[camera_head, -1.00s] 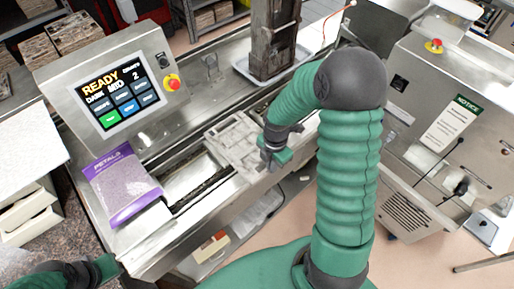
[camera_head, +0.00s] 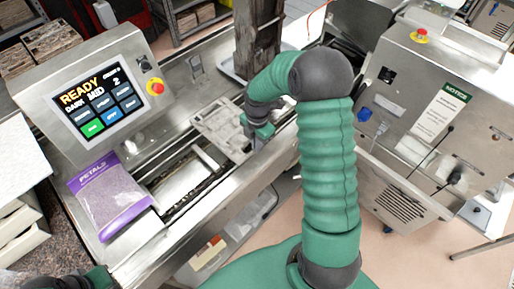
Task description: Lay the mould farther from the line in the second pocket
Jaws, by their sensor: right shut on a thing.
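A grey, flat, patterned mould (camera_head: 218,122) lies at or just above the steel line, beyond the open channel (camera_head: 188,178). My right gripper (camera_head: 257,136) is shut on the mould's right edge. The gripper and forearm hide that edge, and I cannot tell whether the mould rests on the line. The channel shows a dark slot and a pale plate in it; the pocket borders are hard to make out. My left gripper (camera_head: 98,279) shows only in part at the bottom left corner, and its fingers are unclear.
A purple petals bag (camera_head: 108,195) lies on the line's near left end. A control screen (camera_head: 98,103) reading READY stands behind the channel. A tall dark post (camera_head: 258,40) stands in a tray beyond the mould. A steel machine (camera_head: 425,110) stands to the right.

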